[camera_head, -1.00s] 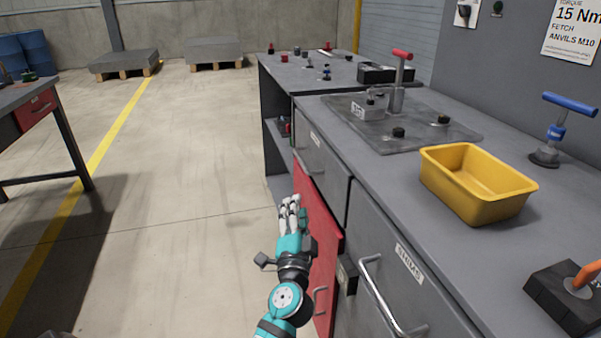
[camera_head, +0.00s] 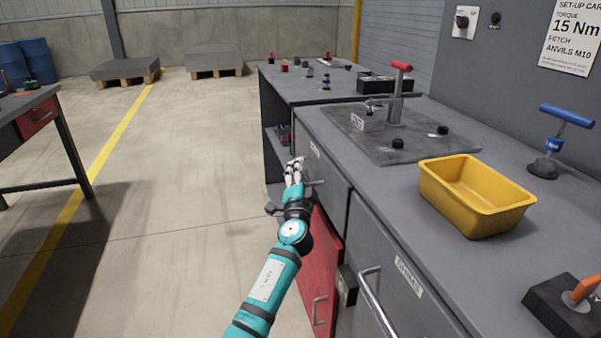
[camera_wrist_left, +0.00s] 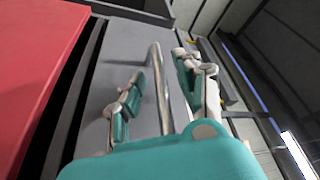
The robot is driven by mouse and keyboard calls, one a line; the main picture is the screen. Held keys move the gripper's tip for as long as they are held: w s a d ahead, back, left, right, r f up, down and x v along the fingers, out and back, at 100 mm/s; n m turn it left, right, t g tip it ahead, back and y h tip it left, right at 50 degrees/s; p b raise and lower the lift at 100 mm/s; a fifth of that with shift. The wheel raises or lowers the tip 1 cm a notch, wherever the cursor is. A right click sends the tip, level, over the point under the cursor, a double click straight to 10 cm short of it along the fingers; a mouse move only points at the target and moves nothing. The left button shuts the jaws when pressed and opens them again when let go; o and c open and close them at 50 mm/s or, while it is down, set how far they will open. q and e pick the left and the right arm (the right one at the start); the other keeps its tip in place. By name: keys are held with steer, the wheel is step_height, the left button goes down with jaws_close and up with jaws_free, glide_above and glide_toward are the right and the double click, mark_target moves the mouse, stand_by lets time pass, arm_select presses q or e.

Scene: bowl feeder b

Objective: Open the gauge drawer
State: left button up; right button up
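The upper grey drawer front (camera_head: 325,172) is on the side of the workbench, past the SHIMS drawer; its small label is too small to read. It looks closed. Its metal handle (camera_head: 317,183) sticks out beside my left gripper (camera_head: 293,168). In the left wrist view, the bar handle (camera_wrist_left: 160,82) runs between the two sides of my left gripper (camera_wrist_left: 165,85), in front of the grey drawer front (camera_wrist_left: 110,75). The fingers are apart, and no firm grip on the bar shows. My right gripper is out of view.
A red panel (camera_head: 318,265) with a handle is below the grey drawer. The SHIMS drawer (camera_head: 395,275) is nearer me. A yellow bin (camera_head: 475,205) and a clamp plate (camera_head: 375,145) sit on the worktop (camera_head: 400,185).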

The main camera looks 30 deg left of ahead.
arm_select(q)
steer(key=shift+w+a, duration=0.1)
steer(key=shift+w, duration=0.05)
jaws_close()
stand_by(0.4)
